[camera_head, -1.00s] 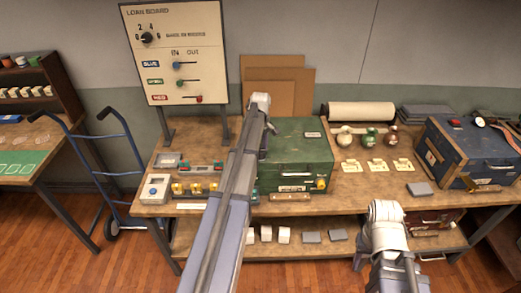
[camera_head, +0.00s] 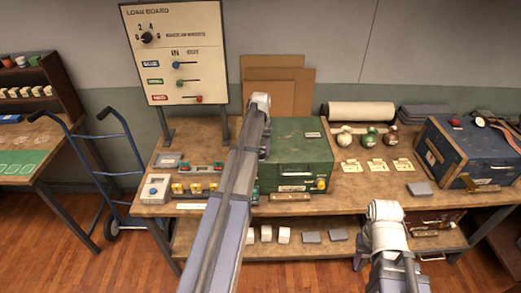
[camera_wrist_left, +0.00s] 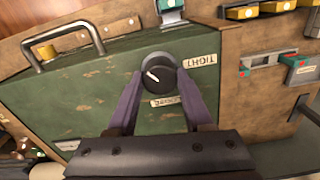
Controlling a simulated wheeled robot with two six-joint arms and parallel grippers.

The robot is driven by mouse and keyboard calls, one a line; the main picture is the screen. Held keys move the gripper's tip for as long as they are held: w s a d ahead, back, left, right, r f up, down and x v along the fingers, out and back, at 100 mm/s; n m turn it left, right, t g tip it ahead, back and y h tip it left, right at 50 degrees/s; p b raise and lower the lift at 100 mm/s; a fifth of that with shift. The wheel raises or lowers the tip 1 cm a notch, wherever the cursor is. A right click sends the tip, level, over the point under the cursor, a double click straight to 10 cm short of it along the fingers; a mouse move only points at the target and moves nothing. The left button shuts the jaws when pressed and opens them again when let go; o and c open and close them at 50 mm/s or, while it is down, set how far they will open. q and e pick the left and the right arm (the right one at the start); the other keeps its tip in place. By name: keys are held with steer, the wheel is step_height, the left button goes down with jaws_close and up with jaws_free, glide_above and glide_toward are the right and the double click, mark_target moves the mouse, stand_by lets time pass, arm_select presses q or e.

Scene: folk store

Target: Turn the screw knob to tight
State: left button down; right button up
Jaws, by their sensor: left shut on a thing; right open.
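A dark round knob (camera_wrist_left: 161,73) sits on the top of the green metal box (camera_wrist_left: 60,105). The box also shows on the bench in the head view (camera_head: 306,152). The knob's white mark lies on its left side, away from the TIGHT label (camera_wrist_left: 202,59); a second label (camera_wrist_left: 166,100) is just below the knob, partly covered by a finger. My left gripper (camera_wrist_left: 160,82) has its fingers on both sides of the knob and is shut on it. In the head view my left arm hides the knob. My right gripper (camera_head: 390,245) is open, low in front of the bench; its fingertips are unclear.
The loan board (camera_head: 172,55) stands behind my left arm. Small devices lie on the bench left of the box. A lower shelf (camera_head: 300,249) holds small blocks.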

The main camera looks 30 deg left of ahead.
arm_select(q)
steer(key=m, duration=1.2)
steer(key=shift+m, duration=0.4)
steer(key=m, duration=1.2)
steer(key=shift+m, duration=0.3)
steer(key=shift+c, duration=1.5)
jaws_free()
